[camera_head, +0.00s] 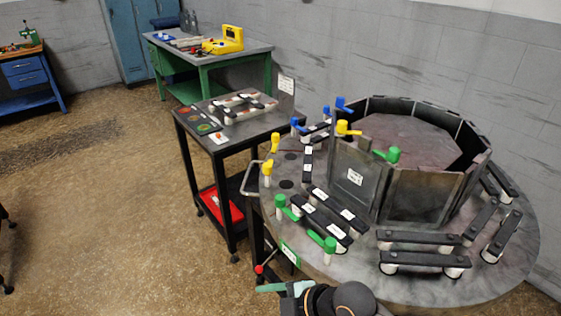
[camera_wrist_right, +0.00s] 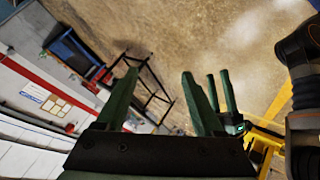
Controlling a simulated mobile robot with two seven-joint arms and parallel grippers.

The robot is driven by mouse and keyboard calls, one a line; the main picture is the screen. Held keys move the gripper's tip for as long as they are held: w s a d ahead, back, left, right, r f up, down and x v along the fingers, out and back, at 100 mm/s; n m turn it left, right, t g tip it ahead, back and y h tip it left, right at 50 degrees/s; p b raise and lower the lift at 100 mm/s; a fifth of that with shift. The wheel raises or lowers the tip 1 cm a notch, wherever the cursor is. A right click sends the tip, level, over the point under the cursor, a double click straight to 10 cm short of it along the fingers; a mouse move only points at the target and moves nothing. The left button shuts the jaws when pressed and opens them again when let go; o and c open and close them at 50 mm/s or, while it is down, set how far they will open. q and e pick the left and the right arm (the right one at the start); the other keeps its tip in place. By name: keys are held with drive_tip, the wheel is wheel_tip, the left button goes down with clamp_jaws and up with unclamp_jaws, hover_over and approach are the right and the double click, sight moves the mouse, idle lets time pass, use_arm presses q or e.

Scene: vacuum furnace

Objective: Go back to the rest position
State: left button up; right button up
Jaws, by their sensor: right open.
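My right gripper (camera_head: 270,287) shows at the bottom edge of the head view, its green finger pointing left, in front of the round table's near edge. In the right wrist view its green fingers (camera_wrist_right: 160,82) stand apart with nothing between them, so it is open and empty. The floor and a dark frame lie beyond the fingers. My left gripper is not in the head view.
A round metal table (camera_head: 450,290) with dark bars, coloured handles and an upright panel ring (camera_head: 405,205) fills the right. A black cart (camera_head: 185,125) stands beside it. A green workbench (camera_head: 195,57) is behind. Open floor (camera_head: 110,220) lies at left.

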drive_tip(key=s+d+f+m+t+h, duration=0.2)
drive_tip(key=s+d+f+m+h, duration=0.1)
drive_tip(key=s+d+f+m, duration=0.2)
drive_tip(key=s+d+f+m+t+h, duration=0.3)
drive_tip(key=s+d+f+m, duration=0.3)
drive_tip(key=d+m, duration=0.8)
wheel_tip(320, 180, down, 3)
drive_tip(key=shift+s+d+r+p, duration=0.1)
drive_tip(key=shift+s+d+p, duration=0.15)
drive_tip(key=shift+p, duration=0.05)
